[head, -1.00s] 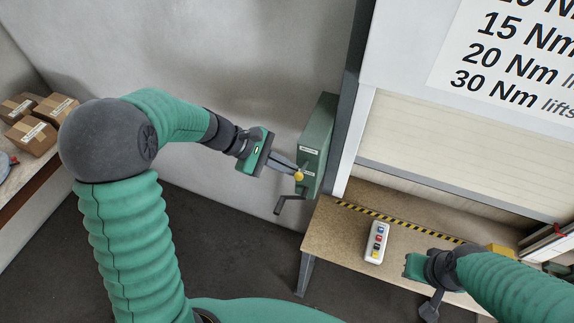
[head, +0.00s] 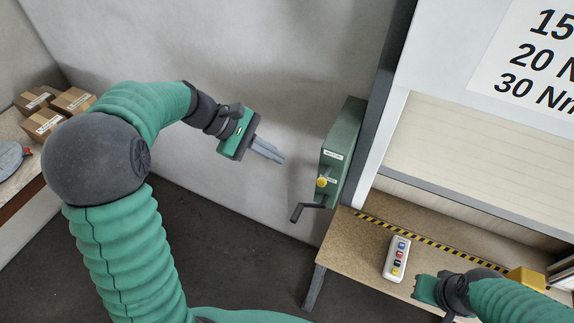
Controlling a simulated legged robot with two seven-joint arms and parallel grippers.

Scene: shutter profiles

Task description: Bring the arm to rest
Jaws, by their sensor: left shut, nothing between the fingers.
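My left gripper (head: 268,152) is at the end of the green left arm, in front of the grey wall. Its fingers are shut with nothing between them, and it is apart from the green box to its right. My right gripper (head: 425,290) shows low at the right, above the bench; its fingers are not clear to see. The green box (head: 345,150) is fixed beside the shutter frame. It has a yellow knob (head: 321,182) and a dark crank handle (head: 307,210) on it.
A wooden bench (head: 350,245) stands below the shutter (head: 470,150), with a white button box (head: 397,259) and a yellow-black strip (head: 420,231) on it. Cardboard boxes (head: 45,122) lie on a shelf at the left. The space between my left gripper and the green box is clear.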

